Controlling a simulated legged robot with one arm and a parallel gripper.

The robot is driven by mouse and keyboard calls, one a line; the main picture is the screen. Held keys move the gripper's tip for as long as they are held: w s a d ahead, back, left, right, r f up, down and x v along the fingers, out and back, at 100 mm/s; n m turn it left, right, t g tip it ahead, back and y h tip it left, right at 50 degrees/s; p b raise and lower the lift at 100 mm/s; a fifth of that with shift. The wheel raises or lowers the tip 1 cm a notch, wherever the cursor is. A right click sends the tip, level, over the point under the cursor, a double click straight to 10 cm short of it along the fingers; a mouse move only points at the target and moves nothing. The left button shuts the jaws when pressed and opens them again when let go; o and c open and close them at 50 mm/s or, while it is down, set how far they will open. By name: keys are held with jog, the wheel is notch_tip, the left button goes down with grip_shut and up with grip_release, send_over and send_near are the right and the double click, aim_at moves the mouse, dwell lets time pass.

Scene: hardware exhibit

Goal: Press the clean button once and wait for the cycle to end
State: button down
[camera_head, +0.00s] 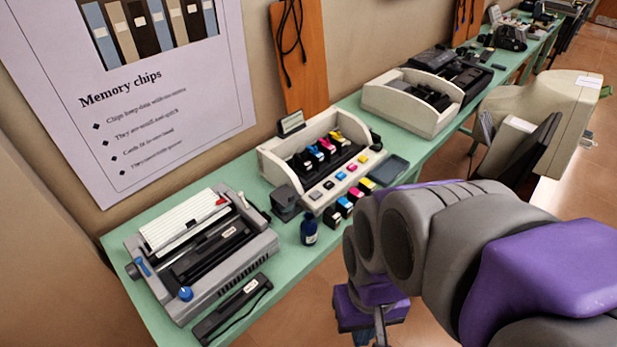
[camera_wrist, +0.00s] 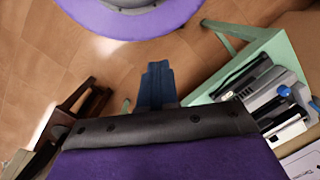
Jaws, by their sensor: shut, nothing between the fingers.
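A beige ink station (camera_head: 270,165) with an open top stands on the green bench. Colored cartridges (camera_head: 322,146) sit inside it. Its front ledge carries a row of small buttons (camera_head: 341,176) in grey, black, blue, magenta and yellow. I cannot read a label that marks the clean button. A small dark display (camera_head: 291,122) stands at its back. My gripper (camera_wrist: 155,72) is shut and empty in the wrist view, over the floor. In the head view it is partly seen low at the bottom edge, in front of the bench and apart from the station.
Loose cartridges (camera_head: 345,207), a dark blue bottle (camera_head: 309,228) and a dark tray (camera_head: 388,171) lie around the station's front. A grey typewriter-like machine (camera_head: 205,250) stands to the left. Another beige unit (camera_head: 412,103) stands to the right. Brown floor is clear before the bench.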

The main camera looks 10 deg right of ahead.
jog(key=w+a+r+m+t+y+p, duration=0.15)
jog(key=w+a+m+y+p, duration=0.3)
jog(key=w, duration=1.35)
jog(key=w+a+m+t+y+p, duration=0.35)
jog(key=w+a+m, duration=0.2)
jog(key=w, duration=1.35)
jog(key=m+t+h+b, duration=0.2)
jog(key=m+t, duration=0.1)
jog(key=m, duration=0.4)
send_over(317, 195)
notch_tip(317, 195, down, 19)
jog(key=shift+d+f, duration=0.1)
jog(key=shift+d, duration=0.05)
jog(key=shift+d+f+b, duration=0.25)
jog(key=shift+f+b, duration=0.05)
jog(key=shift+f, duration=0.2)
jog(key=shift+a, duration=0.4)
